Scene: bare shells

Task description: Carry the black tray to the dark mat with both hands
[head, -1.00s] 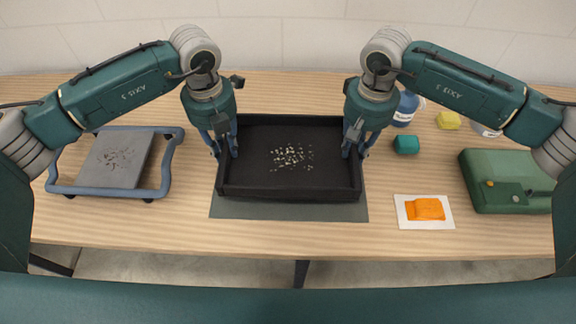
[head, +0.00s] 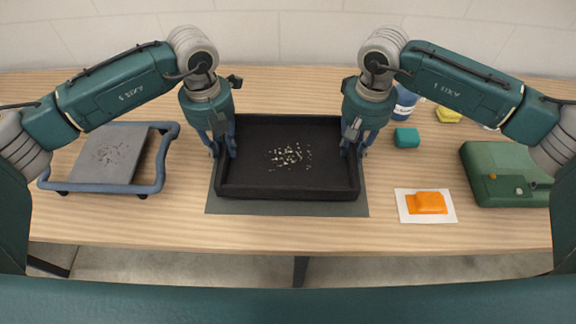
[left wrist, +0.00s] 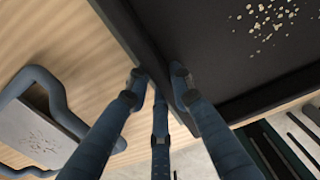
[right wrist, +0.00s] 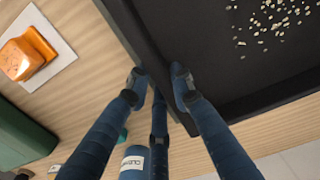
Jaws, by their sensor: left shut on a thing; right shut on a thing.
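The black tray (head: 288,191), holding small pale bits, is level in the head view, above or on the dark mat (head: 288,208). I cannot tell whether they touch. The mat shows along the tray's front and slightly at both sides; the rest is hidden. My left gripper (head: 223,148) is shut on the tray's left wall, which also shows between its fingers in the left wrist view (left wrist: 155,60). My right gripper (head: 352,146) is shut on the right wall, seen too in the right wrist view (right wrist: 150,60).
A blue-framed grey plate (head: 108,158) is at left. At right are an orange block (head: 428,203) on a white card, a teal block (head: 407,138), a yellow block (head: 449,115), a blue container (head: 405,103) and a green case (head: 505,172). Bare wood lies along the front.

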